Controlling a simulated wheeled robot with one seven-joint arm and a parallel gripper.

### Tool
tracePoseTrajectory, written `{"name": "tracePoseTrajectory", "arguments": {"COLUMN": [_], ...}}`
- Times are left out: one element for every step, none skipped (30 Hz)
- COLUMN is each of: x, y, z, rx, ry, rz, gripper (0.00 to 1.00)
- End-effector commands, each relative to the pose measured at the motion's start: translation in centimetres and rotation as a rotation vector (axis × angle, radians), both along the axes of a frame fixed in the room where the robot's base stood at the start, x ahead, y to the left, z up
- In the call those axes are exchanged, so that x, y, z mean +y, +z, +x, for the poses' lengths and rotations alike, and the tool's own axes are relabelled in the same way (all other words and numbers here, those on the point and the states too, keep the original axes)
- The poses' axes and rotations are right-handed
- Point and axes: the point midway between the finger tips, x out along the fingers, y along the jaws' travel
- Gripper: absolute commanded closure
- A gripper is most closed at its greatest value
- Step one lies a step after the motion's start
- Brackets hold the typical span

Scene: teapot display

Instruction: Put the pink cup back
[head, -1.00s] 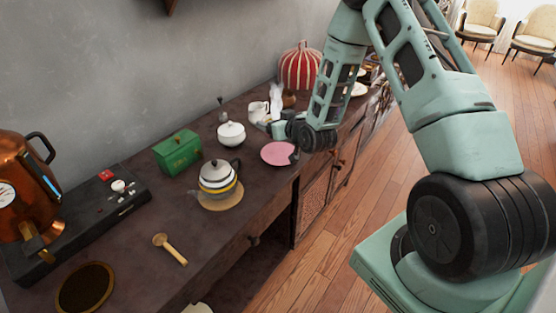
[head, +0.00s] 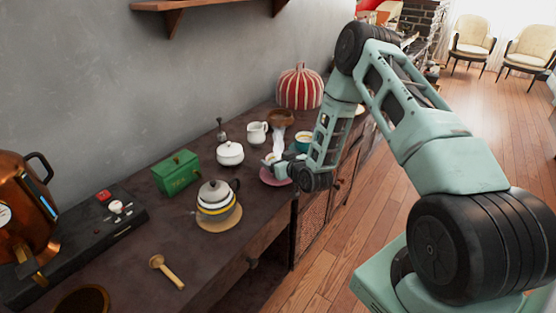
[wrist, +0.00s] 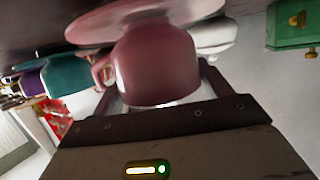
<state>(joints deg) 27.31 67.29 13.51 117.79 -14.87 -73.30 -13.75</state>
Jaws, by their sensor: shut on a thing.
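The pink cup (wrist: 155,65) sits between the fingers of my gripper (wrist: 160,88), which is shut on it. In the wrist view the picture is turned over, and the cup's handle is on the left. The pink saucer (wrist: 95,28) shows right at the cup's base; I cannot tell whether they touch. In the head view my gripper (head: 284,171) is low over the pink saucer (head: 268,179) and hides part of it. The cup is mostly hidden there.
A teal cup (head: 303,141) stands close behind my gripper. A white sugar pot (head: 230,153), a white pitcher (head: 257,133) and a striped teapot (head: 217,203) stand to the left. A green box (head: 177,173) is farther left. The dark counter's front is mostly clear.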

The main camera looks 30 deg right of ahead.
Motion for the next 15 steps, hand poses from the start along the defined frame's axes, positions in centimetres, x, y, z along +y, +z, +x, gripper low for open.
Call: {"name": "tracePoseTrajectory", "arguments": {"x": [-0.03,-0.03,-0.03,-0.03,-0.03,-0.03,-0.02,-0.02,-0.01,-0.01,-0.01,-0.01,-0.01,-0.01,-0.01], "y": [-0.01,-0.02,-0.01,-0.01,-0.01,-0.01,-0.01,-0.05,-0.16,-0.27,-0.38,-0.45,-0.36,-0.34,-0.34], "z": [0.07,0.07,0.08,0.08,0.07,0.07,0.07,0.07,0.07,0.06,0.06,0.04,0.03,0.03,0.03], "rx": [-0.003,-0.003,-0.004,-0.004,-0.004,-0.004,-0.003,-0.003,-0.003,-0.003,-0.003,-0.002,-0.002,-0.002,-0.002], "ry": [-0.001,-0.001,-0.001,-0.001,0.0,0.0,0.0,0.0,0.0,0.0,0.0,0.0,0.0,0.0,0.0], "rz": [-0.001,-0.001,-0.001,-0.001,-0.001,-0.001,-0.001,-0.001,-0.001,-0.001,-0.001,-0.001,-0.001,-0.001,-0.001], "gripper": [0.57,0.57,0.57,0.57,0.57,0.57,0.57,0.57,0.57,0.57,0.57,0.2,0.11,0.03,0.01]}}
